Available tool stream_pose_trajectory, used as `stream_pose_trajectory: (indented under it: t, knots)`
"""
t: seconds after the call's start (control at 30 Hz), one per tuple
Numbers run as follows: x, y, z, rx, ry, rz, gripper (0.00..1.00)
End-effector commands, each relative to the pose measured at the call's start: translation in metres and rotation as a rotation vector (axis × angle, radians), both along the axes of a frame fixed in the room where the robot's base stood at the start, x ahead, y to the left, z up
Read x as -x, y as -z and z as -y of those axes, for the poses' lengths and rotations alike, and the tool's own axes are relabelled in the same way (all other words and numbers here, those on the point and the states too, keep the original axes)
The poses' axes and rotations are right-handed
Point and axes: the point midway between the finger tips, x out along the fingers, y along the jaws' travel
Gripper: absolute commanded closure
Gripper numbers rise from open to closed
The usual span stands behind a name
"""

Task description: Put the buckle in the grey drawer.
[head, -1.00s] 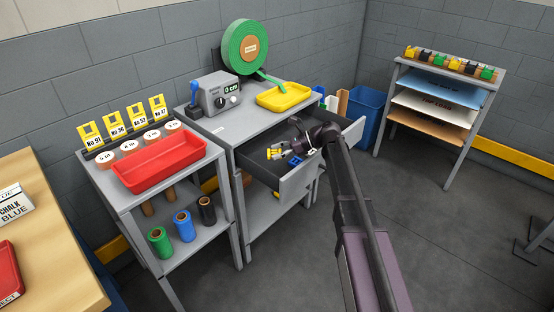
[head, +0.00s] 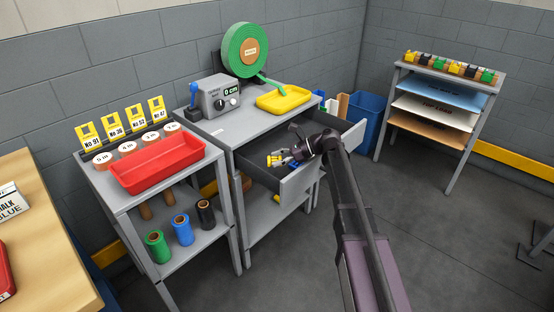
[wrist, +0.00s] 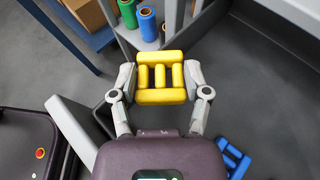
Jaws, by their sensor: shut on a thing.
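A yellow buckle (wrist: 160,78) with several bars is between the fingertips of my gripper (wrist: 161,82) in the wrist view. The fingers are shut on its two ends. In the head view the buckle (head: 275,159) and my gripper (head: 282,160) are at the left part of the open grey drawer (head: 300,184), near its side wall. I cannot tell the exact height of the buckle over the drawer floor. A blue buckle (wrist: 233,158) lies in the drawer at the lower right of the wrist view. My wrist hides part of the drawer in the head view.
The bench top above the drawer holds a yellow tray (head: 283,97), a grey device (head: 216,97) and a green reel (head: 245,48). A stand to the left bears a red tray (head: 160,165) and several rolls below. A blue bin (head: 365,108) stands behind the drawer.

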Motion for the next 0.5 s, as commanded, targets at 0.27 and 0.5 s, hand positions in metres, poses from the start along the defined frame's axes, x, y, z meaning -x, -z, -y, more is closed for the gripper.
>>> stream_pose_trajectory:
  t: [0.27,0.5]
  knots:
    - [0.0020,0.0100,-0.0004,0.010,-0.004,0.002,0.71]
    - [0.0027,0.0104,-0.0008,0.011,-0.005,0.003,0.04]
